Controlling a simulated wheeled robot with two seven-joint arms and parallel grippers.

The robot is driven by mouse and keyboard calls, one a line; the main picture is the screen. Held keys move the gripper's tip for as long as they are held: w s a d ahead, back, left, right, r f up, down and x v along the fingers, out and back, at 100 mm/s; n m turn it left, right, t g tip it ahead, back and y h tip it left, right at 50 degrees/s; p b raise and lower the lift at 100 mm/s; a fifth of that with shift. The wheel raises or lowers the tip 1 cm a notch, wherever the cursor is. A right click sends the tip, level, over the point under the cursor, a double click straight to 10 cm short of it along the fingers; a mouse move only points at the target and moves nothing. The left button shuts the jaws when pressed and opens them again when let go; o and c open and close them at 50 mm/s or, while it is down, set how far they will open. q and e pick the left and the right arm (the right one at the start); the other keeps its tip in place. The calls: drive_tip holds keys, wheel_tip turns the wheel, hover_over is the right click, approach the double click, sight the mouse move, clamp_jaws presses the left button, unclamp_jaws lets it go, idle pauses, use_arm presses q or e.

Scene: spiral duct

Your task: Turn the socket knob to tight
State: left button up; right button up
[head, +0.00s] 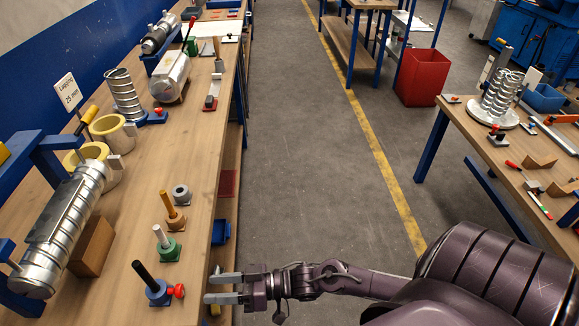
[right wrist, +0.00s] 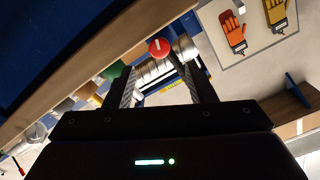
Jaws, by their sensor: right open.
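A red knob (head: 178,290) sits on the right side of a blue socket (head: 159,294) that holds an upright black rod (head: 143,275), near the front edge of the bench. In the right wrist view the red knob (right wrist: 160,48) shows a white mark and lies just beyond and between my fingertips. My right gripper (head: 209,288) is open and empty, its two fingers pointing left at the knob with a small gap between. My open fingers also show in the right wrist view (right wrist: 160,75). My left gripper is not in view.
A green socket with a white rod (head: 168,246) and a brown one with an orange rod (head: 174,218) stand behind the blue socket. A metal spiral duct (head: 58,230) lies to the left by a wooden block (head: 92,246). The aisle floor (head: 300,150) is clear.

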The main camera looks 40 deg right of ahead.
sight(183, 291)
drive_tip(key=p+x, duration=0.1)
drive_tip(key=x, duration=0.5)
drive_tip(key=shift+w+a+r, duration=0.15)
drive_tip(key=shift+w+r, duration=0.05)
drive_tip(key=shift+w, duration=0.05)
drive_tip(key=n+b, duration=0.1)
drive_tip(key=f+n, duration=0.1)
drive_tip(key=n, duration=0.1)
drive_tip(key=shift+a+b, duration=0.1)
drive_tip(key=shift+b, duration=0.3)
drive_tip(key=shift+s+r+n+b, duration=0.1)
drive_tip(key=shift+n+b, duration=0.25)
drive_tip(key=shift+n, duration=0.65)
drive_tip(key=b+v, duration=0.2)
drive_tip(key=v, duration=0.6)
drive_tip(key=w+d+f+m+t+h, duration=0.1)
drive_tip(key=w+d+f+m+h, duration=0.2)
drive_tip(key=f, duration=0.4)
drive_tip(key=d+f+h, duration=0.4)
drive_tip(key=d+f, duration=0.2)
drive_tip(key=f, duration=0.2)
drive_tip(key=s+d+f+m+g+h, duration=0.1)
drive_tip(key=s+d+f+h, duration=0.1)
drive_tip(key=f, duration=0.5)
drive_tip(key=s+d+f+m+g+h, duration=0.1)
drive_tip(key=s+d+f+h, duration=0.1)
drive_tip(key=f, duration=0.5)
drive_tip(key=shift+s+d+m+h, duration=0.3)
drive_tip(key=shift+s+d+h, duration=0.1)
drive_tip(key=shift+s+d, duration=0.5)
